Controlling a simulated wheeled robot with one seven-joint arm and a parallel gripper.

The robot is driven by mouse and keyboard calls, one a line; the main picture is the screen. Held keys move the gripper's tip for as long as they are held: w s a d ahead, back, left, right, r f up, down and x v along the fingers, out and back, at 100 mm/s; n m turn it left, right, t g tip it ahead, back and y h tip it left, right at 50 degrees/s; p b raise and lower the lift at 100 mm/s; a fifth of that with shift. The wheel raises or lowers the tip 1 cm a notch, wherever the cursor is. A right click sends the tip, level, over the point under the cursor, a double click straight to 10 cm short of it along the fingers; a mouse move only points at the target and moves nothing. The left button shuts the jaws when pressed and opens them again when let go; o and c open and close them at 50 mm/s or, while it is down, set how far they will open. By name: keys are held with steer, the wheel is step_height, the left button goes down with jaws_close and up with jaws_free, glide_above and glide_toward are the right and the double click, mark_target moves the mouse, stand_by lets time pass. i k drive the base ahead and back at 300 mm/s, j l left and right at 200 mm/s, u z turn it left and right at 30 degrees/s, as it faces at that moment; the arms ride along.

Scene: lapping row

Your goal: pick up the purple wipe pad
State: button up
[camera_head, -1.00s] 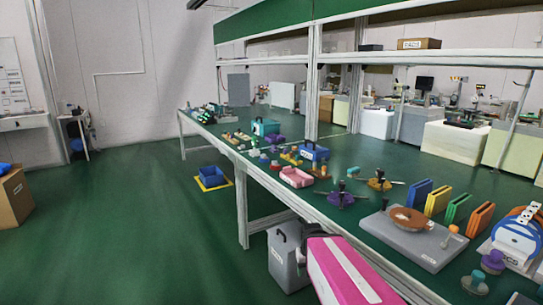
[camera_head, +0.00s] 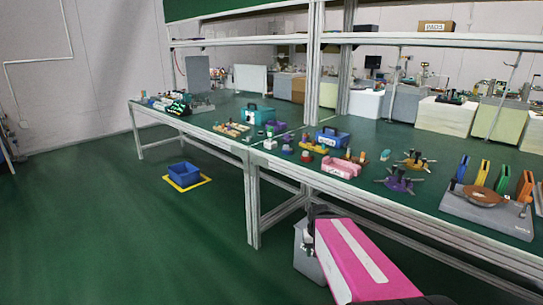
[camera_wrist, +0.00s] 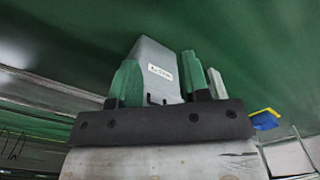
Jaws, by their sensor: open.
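Several small purple things lie on the long green bench (camera_head: 340,185). One purple piece (camera_head: 287,149) sits mid-bench among small coloured parts. A smaller purple piece (camera_head: 269,131) is farther back, by the teal toolbox. A purple knobbed holder with dark arms (camera_head: 398,184) lies nearer the front edge. They are too small for me to tell which is the wipe pad. My gripper (camera_wrist: 157,78) is open, with two green fingers apart, over the floor side. No purple thing shows in the wrist view. My pink arm link shows low in the head view, below the bench edge.
A grey labelled box (camera_head: 306,258) stands on the floor by the bench leg; a grey labelled box (camera_wrist: 154,62) shows beyond my fingers. A blue bin (camera_head: 184,172) sits on a yellow-edged square. Open green floor lies left. A shelf post (camera_head: 314,75) rises behind.

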mark_target(287, 137)
steer(key=i+j+z, duration=0.25)
steer(key=j, duration=0.35)
steer(key=i+j+z, duration=0.15)
steer(key=j+z, duration=0.15)
steer(key=j, duration=0.3)
steer(key=i+j+z, duration=0.1)
steer(key=j+z, duration=0.15)
steer(key=j, duration=0.4)
steer(key=j+z, duration=0.3)
steer(key=j, duration=0.35)
